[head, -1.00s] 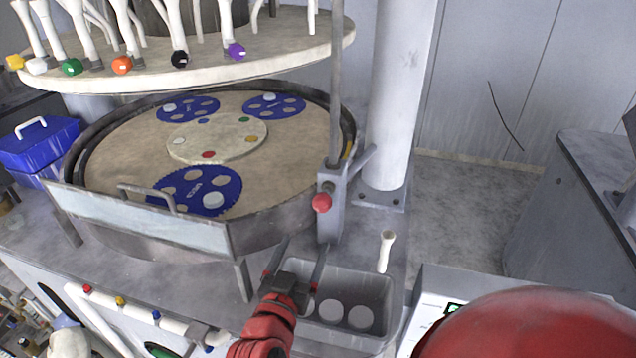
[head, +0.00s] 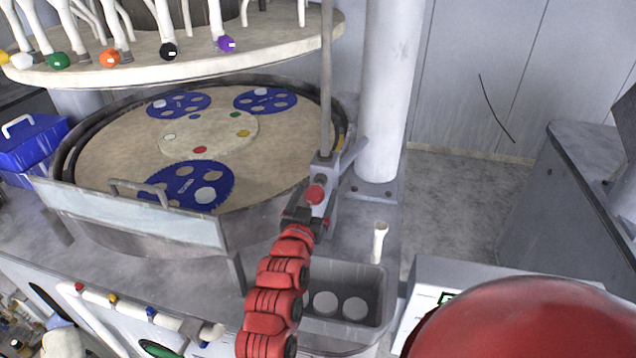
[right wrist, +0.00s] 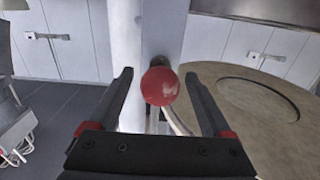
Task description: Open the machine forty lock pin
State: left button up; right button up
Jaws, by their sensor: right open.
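The lock pin shows as a red ball knob (head: 315,194) on a grey bracket (head: 326,172) at the right rim of the polishing machine. In the right wrist view the red knob (right wrist: 160,86) lies between the two dark fingers, with a gap on each side. My right gripper (right wrist: 163,95) is open around it and does not visibly touch it. In the head view my right gripper (head: 308,208) is at the knob, its fingers partly hidden by the wrist. My left gripper is not in view.
The round platen (head: 120,150) carries blue carrier discs (head: 190,186) behind a front guard (head: 130,210). A grey bin (head: 375,330) with white discs and a white-handled tool (head: 379,243) are right of my arm. A thick white column (head: 385,90) stands behind the bracket.

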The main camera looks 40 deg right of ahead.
aim_at(320, 180)
jog(key=shift+p+x, duration=0.4)
jog(key=shift+x, duration=1.15)
grip_shut()
